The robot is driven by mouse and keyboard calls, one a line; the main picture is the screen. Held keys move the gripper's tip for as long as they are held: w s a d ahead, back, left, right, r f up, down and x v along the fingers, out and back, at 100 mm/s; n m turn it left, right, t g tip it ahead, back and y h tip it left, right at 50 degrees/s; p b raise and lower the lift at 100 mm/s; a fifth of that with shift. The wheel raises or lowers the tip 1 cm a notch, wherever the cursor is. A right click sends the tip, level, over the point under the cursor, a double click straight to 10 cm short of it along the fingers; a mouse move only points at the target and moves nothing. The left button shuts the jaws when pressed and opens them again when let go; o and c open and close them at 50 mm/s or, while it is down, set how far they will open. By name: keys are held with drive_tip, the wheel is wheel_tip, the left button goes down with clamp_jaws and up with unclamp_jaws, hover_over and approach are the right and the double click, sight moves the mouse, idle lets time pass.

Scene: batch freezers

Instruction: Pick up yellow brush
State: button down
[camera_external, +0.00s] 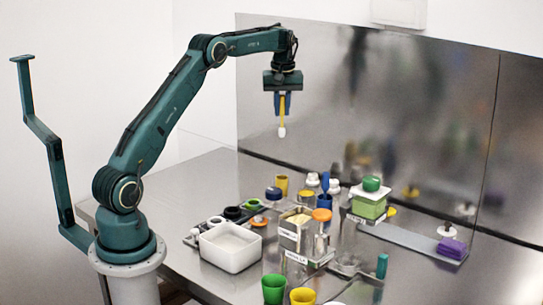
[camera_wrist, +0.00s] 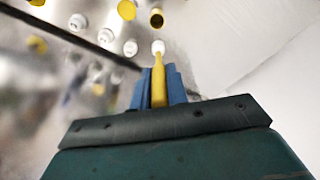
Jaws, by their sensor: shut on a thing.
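The yellow brush (camera_external: 282,116) hangs upright below my gripper (camera_external: 282,103), with its white tip pointing down. My gripper's blue fingers are shut on the brush's upper part. It is held high above the table, clear of everything, in front of the steel back panel. In the wrist view, the yellow brush (camera_wrist: 159,84) lies between the two blue fingers of my gripper (camera_wrist: 159,84), and its white end points away from the camera.
A white tub (camera_external: 230,248) stands on the steel table with several cups, bottles and lidded containers close by. A green block (camera_external: 369,208) and a purple block (camera_external: 451,248) are on the right. Green (camera_external: 274,288) and yellow (camera_external: 303,297) cups stand in front. The table's back left is clear.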

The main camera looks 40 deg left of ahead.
drive_tip(key=shift+r, duration=0.7)
drive_tip(key=shift+d, duration=0.1)
idle(1.1)
drive_tip(key=shift+w+d+f, duration=0.1)
drive_tip(key=shift+d+f, duration=0.15)
drive_tip(key=shift+f, duration=0.2)
drive_tip(key=d+f+t+y, duration=0.2)
drive_tip(key=d+f+t, duration=0.1)
drive_tip(key=d+f, duration=0.5)
drive_tip(key=shift+d+f, duration=0.15)
drive_tip(key=shift+f, duration=1.15)
drive_tip(key=shift+f, duration=0.2)
drive_tip(key=shift+f, duration=2.8)
drive_tip(key=shift+f, duration=0.6)
